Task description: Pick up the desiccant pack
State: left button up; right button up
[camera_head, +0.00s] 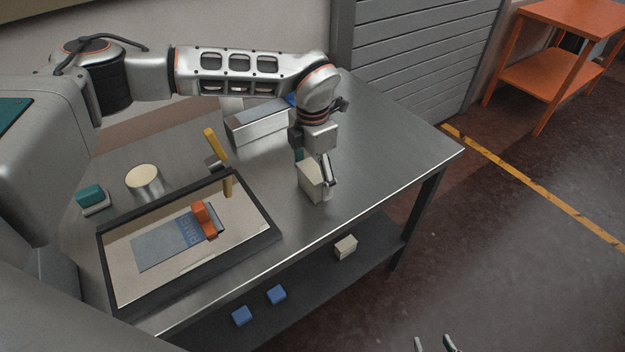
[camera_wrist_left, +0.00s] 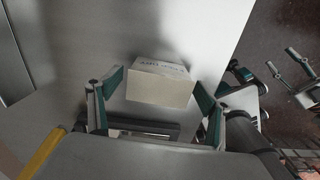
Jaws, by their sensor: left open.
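A cream, box-shaped pack with small print on it, which I take for the desiccant pack (camera_head: 310,184), stands on the steel table near its front edge.
A dark-framed tray (camera_head: 262,237) holds a printed sheet and an orange tool (camera_head: 203,217). A metal bin (camera_head: 258,124), a yellow-handled tool (camera_head: 213,143), a round tin (camera_head: 144,180) and a teal item (camera_head: 90,196) stand behind. The table right of the pack is clear.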

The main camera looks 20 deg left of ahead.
pick_arm(q)
jog(key=shift+f, duration=0.75)
jog(key=c, duration=1.3)
jog(key=shift+r, duration=0.15)
